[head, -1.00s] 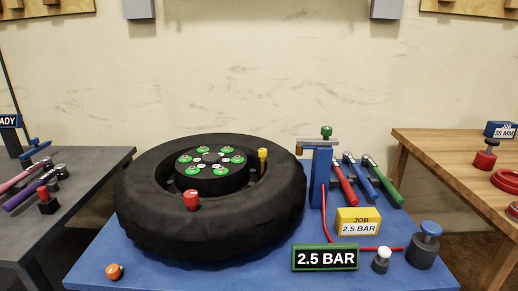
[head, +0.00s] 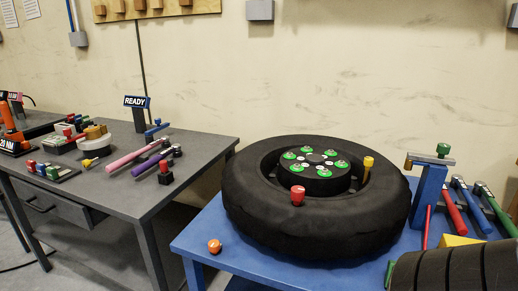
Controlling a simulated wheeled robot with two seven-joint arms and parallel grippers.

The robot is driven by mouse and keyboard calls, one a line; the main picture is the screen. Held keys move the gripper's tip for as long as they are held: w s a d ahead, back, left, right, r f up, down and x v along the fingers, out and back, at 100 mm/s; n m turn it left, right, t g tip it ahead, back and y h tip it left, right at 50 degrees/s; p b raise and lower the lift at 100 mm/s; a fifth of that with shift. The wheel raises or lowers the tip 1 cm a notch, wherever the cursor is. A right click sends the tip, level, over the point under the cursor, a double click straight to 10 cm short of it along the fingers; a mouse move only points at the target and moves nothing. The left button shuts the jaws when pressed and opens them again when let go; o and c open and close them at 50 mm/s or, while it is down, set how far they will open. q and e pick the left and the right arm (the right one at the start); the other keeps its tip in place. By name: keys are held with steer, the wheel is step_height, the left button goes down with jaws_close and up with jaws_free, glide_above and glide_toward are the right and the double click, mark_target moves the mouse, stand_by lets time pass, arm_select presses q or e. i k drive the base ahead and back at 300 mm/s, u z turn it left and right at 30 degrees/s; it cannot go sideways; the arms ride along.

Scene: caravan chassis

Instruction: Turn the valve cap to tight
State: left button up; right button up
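A black tyre (head: 250,205) lies flat on the blue table. Its dark hub carries a ring of green-based fittings (head: 324,172). A yellow capped stem (head: 368,163) stands at the right of the inner rim. A red cap-like piece (head: 297,196) stands at the front of the tyre. A small orange cap-like piece (head: 214,246) sits on the table's front left. I cannot tell for sure which piece is the valve cap, or how tight any is. Neither gripper shows.
A blue post (head: 428,195) with a green knob and several coloured-handled tools (head: 470,210) stand right of the tyre. A yellow job block (head: 455,240) is partly hidden by a dark banded shape at bottom right. A grey bench (head: 120,190) with tools and a READY sign stands left.

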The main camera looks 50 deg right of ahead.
mark_target(368, 162)
steer(key=u, duration=0.95)
steer(key=k, duration=1.15)
steer(key=z, duration=1.05)
